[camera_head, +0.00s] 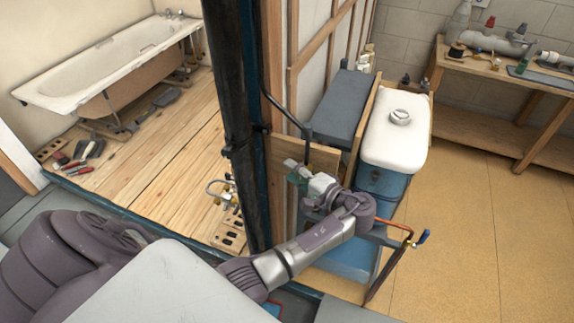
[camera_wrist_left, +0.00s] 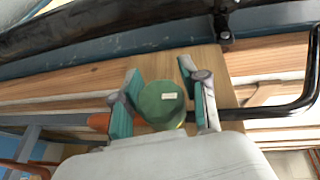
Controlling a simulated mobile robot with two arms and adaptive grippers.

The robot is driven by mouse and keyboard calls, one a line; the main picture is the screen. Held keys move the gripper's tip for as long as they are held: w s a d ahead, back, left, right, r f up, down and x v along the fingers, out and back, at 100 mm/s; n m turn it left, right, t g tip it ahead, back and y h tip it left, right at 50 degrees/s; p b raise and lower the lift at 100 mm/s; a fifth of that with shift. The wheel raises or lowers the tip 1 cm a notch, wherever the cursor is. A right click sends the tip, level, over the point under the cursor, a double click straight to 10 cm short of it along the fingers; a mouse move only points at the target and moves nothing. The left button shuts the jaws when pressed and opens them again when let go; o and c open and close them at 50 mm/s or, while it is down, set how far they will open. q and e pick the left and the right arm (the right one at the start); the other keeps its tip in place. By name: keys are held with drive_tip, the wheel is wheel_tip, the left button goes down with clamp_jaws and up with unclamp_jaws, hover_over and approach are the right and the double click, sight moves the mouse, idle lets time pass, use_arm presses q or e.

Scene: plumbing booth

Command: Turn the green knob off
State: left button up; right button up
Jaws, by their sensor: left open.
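The green knob (camera_wrist_left: 162,104) is round with a small pale label, and it shows in the left wrist view in front of a wooden board (camera_wrist_left: 215,62). My left gripper (camera_wrist_left: 160,76) is open, with one finger on each side of the knob. A narrow gap shows on the left of the knob and a wider one on the right; contact cannot be judged. In the head view my left gripper (camera_head: 299,172) is at the wooden board beside the black post. A green patch shows there, but I cannot tell knob from finger pad. My right gripper is out of view.
A thick black pipe (camera_head: 232,110) stands left of my left gripper. A black bent pipe (camera_wrist_left: 300,100) runs behind the knob. Open floor (camera_head: 470,220) lies right.

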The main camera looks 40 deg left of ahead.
use_arm(q)
drive_tip(key=shift+s+d+r, duration=0.1)
drive_tip(key=shift+d, duration=0.1)
clamp_jaws()
drive_tip(key=shift+a, duration=0.1)
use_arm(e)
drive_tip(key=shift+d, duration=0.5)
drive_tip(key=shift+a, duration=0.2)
